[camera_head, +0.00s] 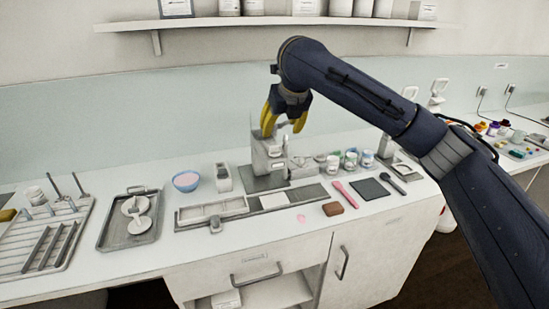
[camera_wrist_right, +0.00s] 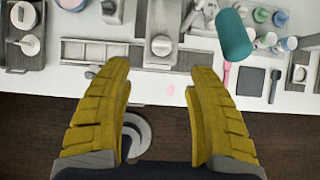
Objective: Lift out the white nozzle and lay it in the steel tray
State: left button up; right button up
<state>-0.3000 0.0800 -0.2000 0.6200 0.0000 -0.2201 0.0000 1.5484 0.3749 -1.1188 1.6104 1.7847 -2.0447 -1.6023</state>
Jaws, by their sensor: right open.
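My right gripper (camera_head: 284,124) has yellow fingers and hangs above the grey mill (camera_head: 268,158) in the head view. In the right wrist view the right gripper (camera_wrist_right: 162,72) is open, with nothing between its fingers; the mill (camera_wrist_right: 162,18) lies beyond the fingertips, with a pale round knob on its front. I cannot pick out the white nozzle for certain; the fingers hide part of the mill's top in the head view. The steel tray (camera_head: 108,240) stands to the left and holds white round parts. It also shows in the right wrist view (camera_wrist_right: 38,62). My left gripper is not in view.
A blue bowl (camera_head: 186,181) stands between tray and mill. A slotted rack (camera_head: 45,240) is at far left. Several small jars (camera_head: 351,158) and a pink spatula (camera_head: 345,190) lie right of the mill. A teal cylinder (camera_wrist_right: 235,38) looms close in the wrist view. A shelf (camera_head: 270,21) runs above.

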aim_at(275, 146)
jog(key=shift+d+x, duration=0.2)
jog(key=shift+x, duration=6)
jog(key=shift+w+r, duration=0.1)
jog(key=shift+w, duration=0.1)
jog(key=shift+c, duration=0.4)
grip_shut()
